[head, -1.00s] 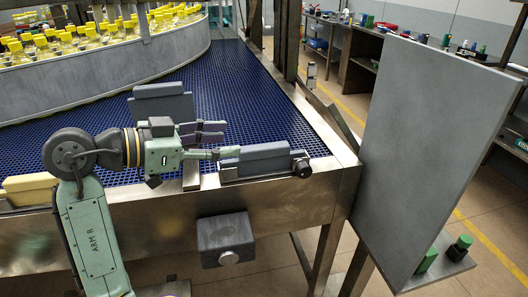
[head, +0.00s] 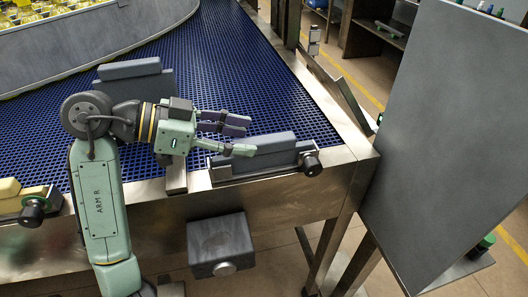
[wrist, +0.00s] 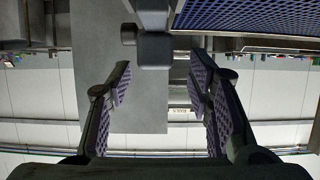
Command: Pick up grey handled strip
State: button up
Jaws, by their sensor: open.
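A long grey strip with a thicker top bar (head: 276,143) stands upright in a metal rail at the conveyor's front edge, in the head view. A similar grey piece (head: 135,80) stands farther back left on the blue belt. Which is the named strip, I cannot tell. My gripper (head: 242,137) is open and points right, level with the front strip's left half. Its lower finger overlaps that strip in the picture; contact is unclear. In the wrist view my gripper (wrist: 160,80) is empty, fingers apart. A dark grey block (wrist: 154,49) appears beyond the fingers; I cannot identify it.
A black knob (head: 311,164) sits at the rail's right end. A grey box with a round button (head: 221,246) hangs below the table edge. A large grey panel (head: 450,130) stands at right. The blue belt (head: 240,65) is clear behind the front strip.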

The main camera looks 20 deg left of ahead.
aim_at(254, 140)
jog(key=b+x, duration=0.1)
jog(key=x, duration=0.4)
jog(key=shift+d+f, duration=0.1)
jog(key=shift+d, duration=0.15)
jog(key=shift+c, duration=0.6)
grip_shut()
